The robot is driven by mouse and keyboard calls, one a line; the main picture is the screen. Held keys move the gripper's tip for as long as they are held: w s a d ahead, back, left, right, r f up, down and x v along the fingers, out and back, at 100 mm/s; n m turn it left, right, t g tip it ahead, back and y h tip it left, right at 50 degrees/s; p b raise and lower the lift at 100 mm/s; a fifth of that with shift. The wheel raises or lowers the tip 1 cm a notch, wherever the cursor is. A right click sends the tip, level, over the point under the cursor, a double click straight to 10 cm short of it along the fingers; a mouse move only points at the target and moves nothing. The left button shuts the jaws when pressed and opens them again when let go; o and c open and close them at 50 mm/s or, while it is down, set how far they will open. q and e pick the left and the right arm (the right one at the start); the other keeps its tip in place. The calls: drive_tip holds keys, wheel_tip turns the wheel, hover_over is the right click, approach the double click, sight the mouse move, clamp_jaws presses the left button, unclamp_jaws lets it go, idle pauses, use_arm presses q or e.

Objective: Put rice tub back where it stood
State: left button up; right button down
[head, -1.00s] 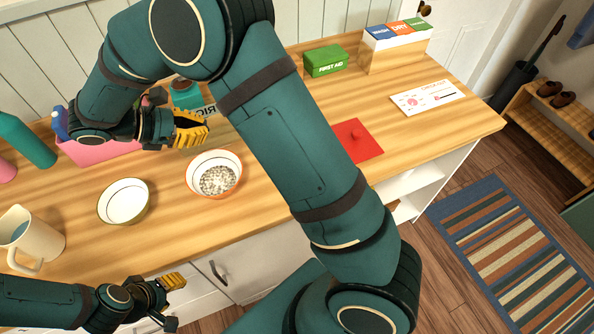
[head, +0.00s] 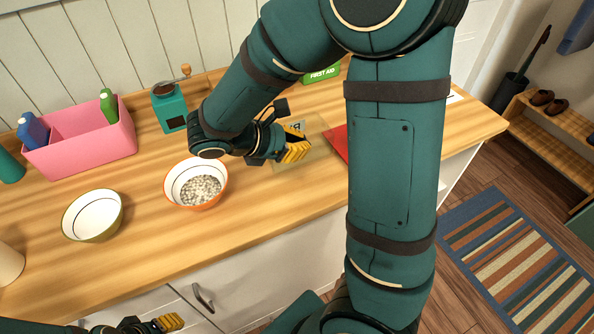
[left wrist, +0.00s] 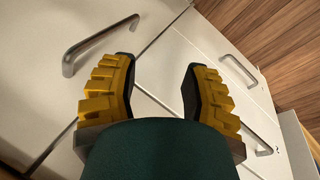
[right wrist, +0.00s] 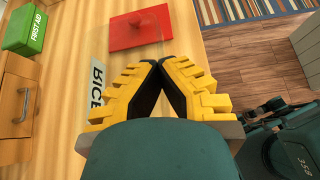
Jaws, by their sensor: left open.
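The rice tub (head: 318,135) is clear and hard to make out in the head view, with part of its label showing behind my right gripper. My right gripper (head: 297,150) is at the tub, its fingers closed together. In the right wrist view the RICE label (right wrist: 97,88) lies just left of my closed fingers (right wrist: 158,68). I cannot tell whether the tub touches the counter. A red lid-like square with a knob (right wrist: 140,28) lies flat beyond it. My left gripper (left wrist: 160,85) is open and empty, low in front of the white cabinet doors.
An orange-rimmed bowl (head: 183,181) holding pale grains and an empty bowl (head: 92,214) stand left on the counter. A teal grinder (head: 170,108) and a pink caddy (head: 80,145) stand behind. A green first aid box (right wrist: 24,29) is at the back. My right arm hides much of the right side.

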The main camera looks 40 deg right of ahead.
sight(296, 165)
drive_tip(key=shift+f+b, duration=0.9)
drive_tip(key=shift+f, duration=2.5)
drive_tip(key=shift+f, duration=0.1)
drive_tip(key=c, duration=1.1)
unclamp_jaws()
drive_tip(key=shift+c, duration=0.2)
drive_tip(key=shift+w+a+r, duration=0.15)
drive_tip(key=shift+a+r, duration=0.2)
drive_tip(key=p+v, duration=0.2)
drive_tip(key=v, duration=0.9)
drive_tip(key=shift+p, duration=0.35)
